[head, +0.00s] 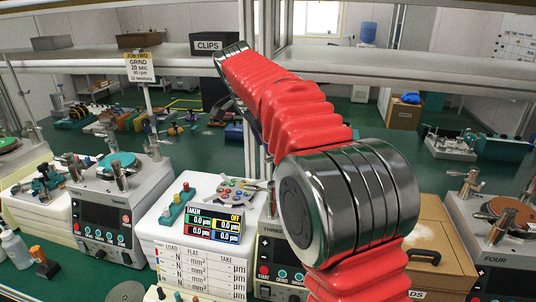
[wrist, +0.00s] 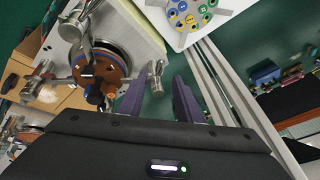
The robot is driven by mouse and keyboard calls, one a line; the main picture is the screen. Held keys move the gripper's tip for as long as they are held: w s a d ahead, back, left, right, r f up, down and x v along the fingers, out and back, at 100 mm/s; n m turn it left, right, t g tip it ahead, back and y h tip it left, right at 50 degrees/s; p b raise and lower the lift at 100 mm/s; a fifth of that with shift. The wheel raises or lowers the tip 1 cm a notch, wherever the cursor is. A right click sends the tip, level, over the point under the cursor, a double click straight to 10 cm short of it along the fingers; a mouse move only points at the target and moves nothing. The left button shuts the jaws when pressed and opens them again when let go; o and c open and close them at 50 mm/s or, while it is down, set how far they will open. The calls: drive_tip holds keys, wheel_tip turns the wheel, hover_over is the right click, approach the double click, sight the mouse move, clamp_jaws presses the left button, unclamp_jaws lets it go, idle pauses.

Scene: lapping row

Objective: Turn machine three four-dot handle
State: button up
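Machine three (head: 268,250) stands behind my red arm in the head view; only its left side with the name label and part of its panel shows. In the wrist view I look down on a machine with an orange-brown disc (wrist: 112,68), which appears to be machine three. Metal handles stand around the disc. One metal handle (wrist: 156,82) shows beside the left finger, near the gap; I cannot tell whether it touches. No dot marks are readable. My gripper (wrist: 168,72) has its two purple fingers apart, with nothing clearly held.
A white stand with coloured rings (wrist: 188,12) is beside the machine. A wooden box (head: 438,240) stands to its right in the head view. Machine two (head: 105,215) is left, machine four (head: 495,250) right. A shelf (head: 390,65) crosses behind, with a metal upright near my arm.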

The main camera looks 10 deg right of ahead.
sight(270, 158)
drive_tip(key=x, duration=0.5)
drive_tip(key=shift+w+d+f, duration=0.1)
drive_tip(key=shift+f, duration=0.2)
clamp_jaws()
idle(0.5)
